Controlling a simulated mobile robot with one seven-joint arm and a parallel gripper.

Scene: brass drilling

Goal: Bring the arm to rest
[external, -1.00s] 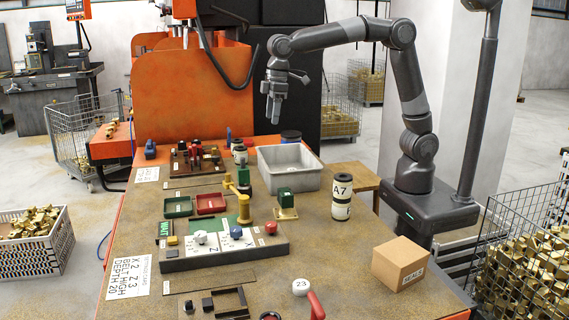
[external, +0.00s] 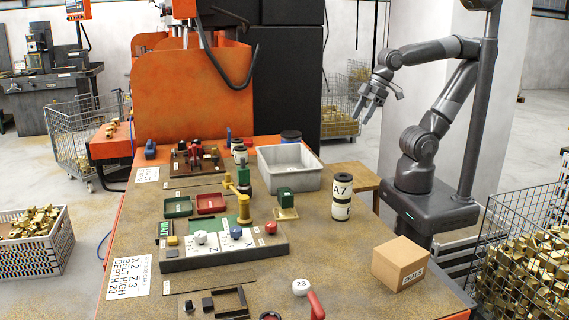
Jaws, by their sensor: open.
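My arm is folded back over its base at the right side of the table in the external view. My gripper (external: 364,113) hangs in the air beyond the table's right edge, above the brown wooden stool at the back right. Its fingers point down and to the left, are apart, and hold nothing. It touches no object. The worktable (external: 330,270) lies below and to the left of it.
On the table stand a grey bin (external: 290,178), a black-and-white A7 canister (external: 341,200), a cardboard box (external: 399,263) and a control panel (external: 222,252). A wire basket of brass parts (external: 525,270) stands at the right. A tall post rises behind my arm.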

